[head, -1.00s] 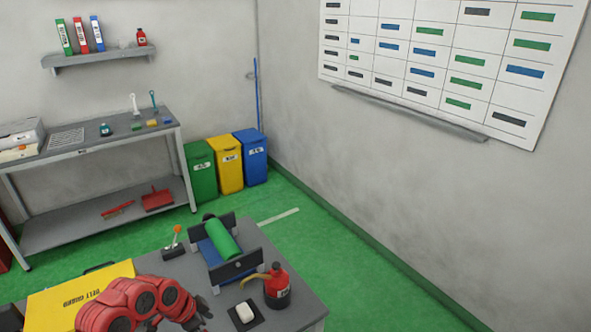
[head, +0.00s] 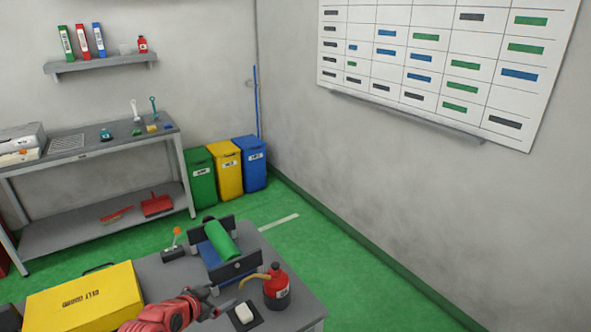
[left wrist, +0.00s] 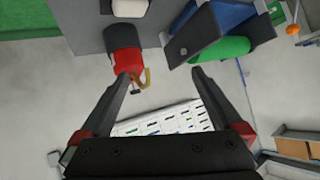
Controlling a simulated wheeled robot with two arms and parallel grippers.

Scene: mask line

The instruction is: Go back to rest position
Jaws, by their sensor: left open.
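My left gripper (head: 207,298) is at the front edge of the grey table (head: 300,312), right of the yellow belt guard case. In the left wrist view its two fingers (left wrist: 163,76) are spread apart with nothing between them. Beyond the fingers in that view are a red and black oil can (left wrist: 124,42) and a green roller (left wrist: 220,49). The oil can (head: 276,288) stands upright on the table, right of the gripper and apart from it. My right gripper is in neither view.
The yellow belt guard case (head: 85,297) lies at the table's left. The green roller (head: 221,239) sits in a dark frame. A white block on a black pad (head: 244,313) is close right of the gripper. A lever box (head: 174,254) stands behind. Green floor is clear at right.

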